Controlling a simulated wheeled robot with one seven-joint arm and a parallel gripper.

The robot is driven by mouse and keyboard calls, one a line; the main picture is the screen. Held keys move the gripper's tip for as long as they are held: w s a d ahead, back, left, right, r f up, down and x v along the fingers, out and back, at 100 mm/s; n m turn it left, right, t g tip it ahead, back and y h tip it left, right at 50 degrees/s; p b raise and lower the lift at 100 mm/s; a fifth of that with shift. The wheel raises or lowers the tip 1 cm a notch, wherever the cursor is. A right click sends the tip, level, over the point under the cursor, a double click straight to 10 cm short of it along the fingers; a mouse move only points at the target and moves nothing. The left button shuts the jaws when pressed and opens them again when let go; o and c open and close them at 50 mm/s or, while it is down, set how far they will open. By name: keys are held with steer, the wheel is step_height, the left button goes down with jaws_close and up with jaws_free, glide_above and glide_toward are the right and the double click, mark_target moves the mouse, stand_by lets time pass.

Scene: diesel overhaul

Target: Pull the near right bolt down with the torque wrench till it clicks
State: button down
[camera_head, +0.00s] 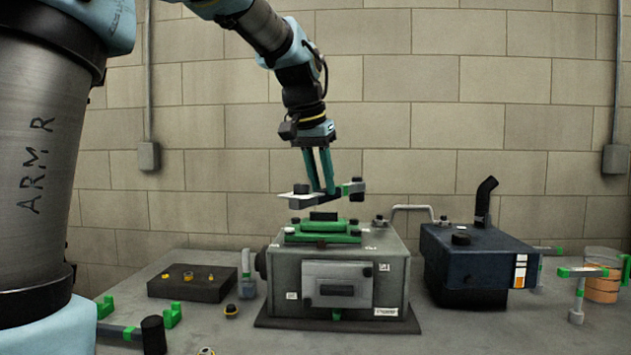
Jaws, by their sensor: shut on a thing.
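My gripper (329,190) is shut on a bar-like tool (351,188) with a green band and dark end at right and a pale flat part with a black knob at left. It looks like the torque wrench, but I cannot be sure. It is level, above the grey engine block (388,272), with a gap below. On the block sits a green bracket-like part (320,237) with a dark raised piece on top. A small dark head at its near right corner (356,232) may be the near right bolt. It is too small to be certain.
A dark tank (470,262) with a bent black pipe stands right of the block. A black tray (190,286) with small yellow parts lies left. Green holders with a dark cylinder (153,334) are front left. A green-topped stand (578,290) and orange pot (603,286) are far right.

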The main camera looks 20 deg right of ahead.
steer(key=s+d+f+n+t+y+b, duration=0.1)
steer(key=s+d+f+n+b, duration=0.3)
steer(key=s+d+f+n, duration=0.1)
steer(key=shift+d+f+y, duration=0.3)
steer(key=shift+d+f, duration=0.4)
steer(key=shift+f, duration=0.25)
steer(key=shift+s+a+f+b, duration=0.1)
steer(key=shift+f+b, duration=0.75)
steer(key=shift+f, duration=0.15)
steer(key=shift+a, duration=0.1)
steer(key=shift+w+a, duration=0.25)
steer(key=shift+a, duration=0.1)
steer(key=shift+a, duration=0.1)
